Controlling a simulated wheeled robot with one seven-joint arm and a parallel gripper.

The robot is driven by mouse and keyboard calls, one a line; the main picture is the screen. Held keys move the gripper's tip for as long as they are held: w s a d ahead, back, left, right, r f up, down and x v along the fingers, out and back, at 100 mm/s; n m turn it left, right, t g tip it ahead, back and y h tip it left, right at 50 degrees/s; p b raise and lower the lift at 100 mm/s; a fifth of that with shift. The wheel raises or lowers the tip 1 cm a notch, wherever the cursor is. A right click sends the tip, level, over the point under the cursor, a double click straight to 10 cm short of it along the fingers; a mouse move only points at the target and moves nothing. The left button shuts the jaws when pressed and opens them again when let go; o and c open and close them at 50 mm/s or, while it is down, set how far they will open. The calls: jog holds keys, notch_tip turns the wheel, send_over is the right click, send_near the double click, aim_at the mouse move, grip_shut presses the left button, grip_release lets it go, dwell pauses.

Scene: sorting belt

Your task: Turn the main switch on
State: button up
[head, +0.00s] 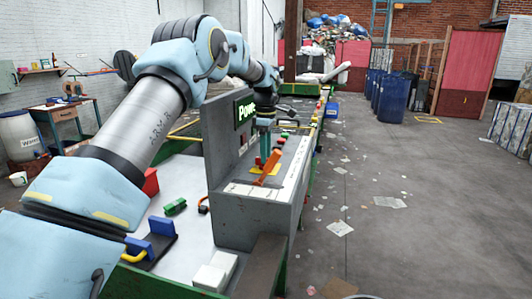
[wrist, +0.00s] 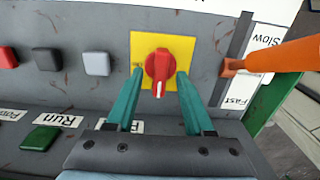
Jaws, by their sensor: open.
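The main switch is a red rotary knob (wrist: 159,66) on a yellow plate (wrist: 142,42), seen in the wrist view. Its raised grip stands roughly upright in that picture, with a pale mark at its lower end. My gripper (wrist: 158,76) is open, with one teal finger on each side of the knob; I cannot tell whether they touch it. In the head view my gripper (head: 262,158) points down at the grey control panel (head: 258,205), over the yellow plate.
An orange lever (wrist: 290,54) beside the Slow and Fast labels stands close right of the switch. Red (wrist: 7,58), black (wrist: 47,60) and grey (wrist: 97,63) buttons sit to its left. A green button (wrist: 41,138) lies near the Run label.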

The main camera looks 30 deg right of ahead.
jog(key=shift+f, duration=0.7)
grip_shut()
